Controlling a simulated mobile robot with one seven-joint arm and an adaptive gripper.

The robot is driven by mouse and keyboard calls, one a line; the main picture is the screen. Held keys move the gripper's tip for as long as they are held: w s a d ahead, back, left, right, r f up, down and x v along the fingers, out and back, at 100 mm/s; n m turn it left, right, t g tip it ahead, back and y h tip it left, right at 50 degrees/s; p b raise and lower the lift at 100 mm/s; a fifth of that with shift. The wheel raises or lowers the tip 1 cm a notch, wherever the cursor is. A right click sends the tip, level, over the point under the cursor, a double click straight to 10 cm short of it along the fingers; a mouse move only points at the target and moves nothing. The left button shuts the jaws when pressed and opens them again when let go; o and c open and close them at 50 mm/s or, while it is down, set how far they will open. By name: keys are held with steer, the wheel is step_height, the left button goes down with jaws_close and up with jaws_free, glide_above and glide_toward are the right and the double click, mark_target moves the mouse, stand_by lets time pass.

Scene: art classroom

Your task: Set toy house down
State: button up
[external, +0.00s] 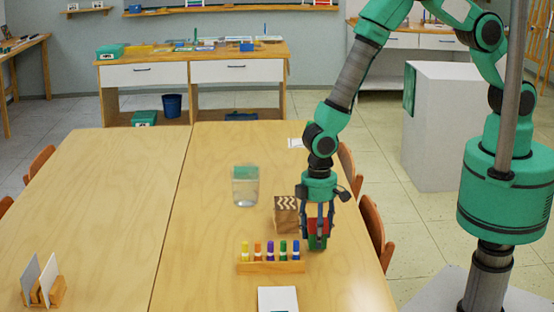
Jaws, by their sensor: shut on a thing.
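The toy house (317,228), with a red upper part and a green lower part, is between the fingers of my gripper (318,232). My gripper points down and is shut on it, and the fingers hide part of its sides. The house is upright near the right side of the wooden table (215,285). I cannot tell whether its bottom touches the tabletop.
A wooden block with white zigzags (286,214) stands just left of my gripper. A wooden rack of coloured bottles (271,266) is in front, with a white pad (278,299) nearer. A clear container (245,188) stands further back. The left tabletop is mostly clear.

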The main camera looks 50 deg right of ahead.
steer(key=shift+f, duration=0.45)
steer(key=shift+f, duration=0.1)
steer(key=o, duration=1.2)
step_height(320, 180, up, 12)
steer(key=shift+r+p, duration=0.1)
steer(key=shift+p, duration=0.85)
